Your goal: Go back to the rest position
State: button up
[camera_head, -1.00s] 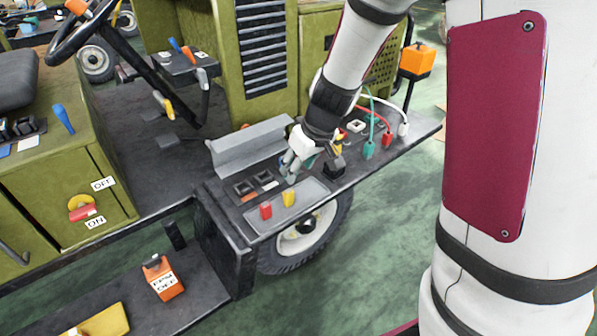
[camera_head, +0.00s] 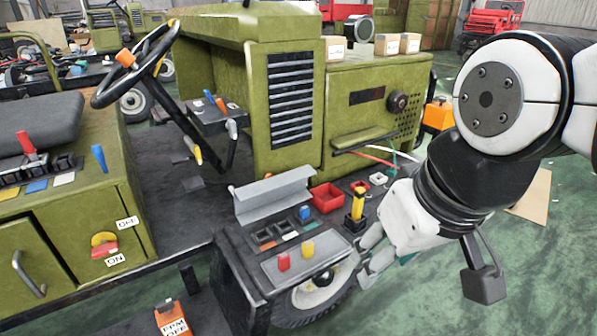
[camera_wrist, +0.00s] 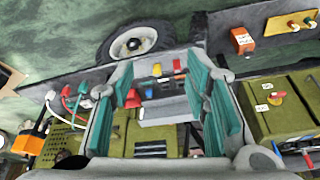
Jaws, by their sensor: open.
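My gripper (camera_head: 378,258) is at the right side of the dark panel (camera_head: 245,262) over the wheel, with its fingers pointing down and left. In the wrist view my gripper (camera_wrist: 162,78) shows two teal-padded fingers spread wide with nothing between them. The green vehicle (camera_head: 385,95) stands behind the panel. Much of the wheel is hidden by the panel and my fingers.
Boxes (camera_head: 410,43) sit on the hood. The green floor (camera_head: 530,270) at right is open.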

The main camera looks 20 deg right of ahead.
jog(key=shift+s+d, duration=0.3)
jog(key=shift+s, duration=0.4)
jog(key=shift+r+p, duration=0.35)
jog(key=shift+r, duration=0.15)
